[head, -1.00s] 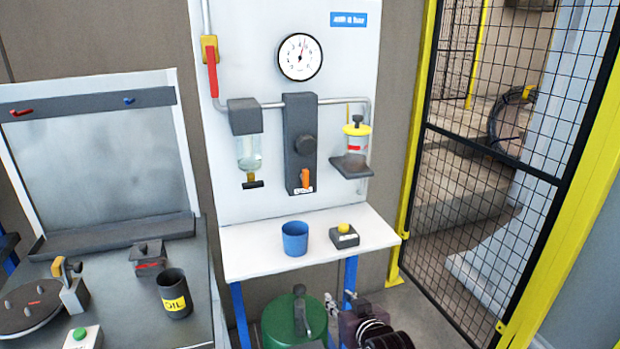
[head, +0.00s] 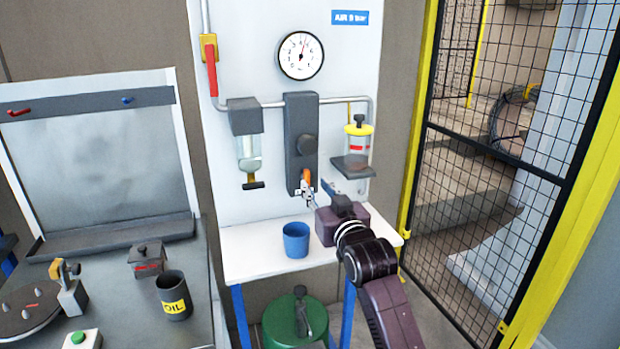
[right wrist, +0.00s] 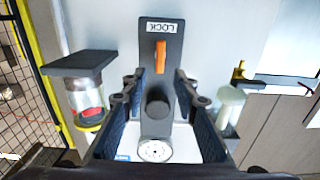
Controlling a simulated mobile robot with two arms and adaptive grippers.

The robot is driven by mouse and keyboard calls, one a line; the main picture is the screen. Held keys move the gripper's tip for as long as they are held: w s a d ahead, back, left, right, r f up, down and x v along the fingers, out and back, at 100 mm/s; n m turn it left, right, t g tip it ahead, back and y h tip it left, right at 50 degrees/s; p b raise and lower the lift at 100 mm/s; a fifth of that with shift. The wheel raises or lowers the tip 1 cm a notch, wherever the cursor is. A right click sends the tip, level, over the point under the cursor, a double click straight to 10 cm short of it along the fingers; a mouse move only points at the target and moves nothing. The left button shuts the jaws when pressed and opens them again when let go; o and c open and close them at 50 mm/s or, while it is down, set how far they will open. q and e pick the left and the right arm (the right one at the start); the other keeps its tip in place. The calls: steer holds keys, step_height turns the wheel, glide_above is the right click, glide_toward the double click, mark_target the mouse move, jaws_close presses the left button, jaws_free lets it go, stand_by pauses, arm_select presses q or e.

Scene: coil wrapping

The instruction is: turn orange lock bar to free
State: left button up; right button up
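The orange lock bar (head: 306,176) stands upright at the foot of the dark regulator block (head: 299,120) on the white panel. In the right wrist view the orange bar (right wrist: 160,57) shows beside a white LOCK label (right wrist: 162,27), seen upside down. My right gripper (head: 317,189) is at the bar's lower end in the head view. In the right wrist view my right gripper (right wrist: 158,82) is open, one finger on each side of the block, with nothing between the tips held. Whether a fingertip touches the bar I cannot tell. My left gripper is not in view.
A blue cup (head: 296,239) stands on the white shelf (head: 250,265), left of my right wrist. A yellow-topped lubricator (head: 358,140) and a clear filter bowl (head: 249,150) flank the block. A green tank (head: 290,325) is below. A mesh fence (head: 480,190) is at the right.

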mark_target(308, 176)
steer(key=shift+p+x, duration=0.5)
steer(key=shift+x, duration=2.25)
steer(key=shift+c, duration=0.5)
jaws_close()
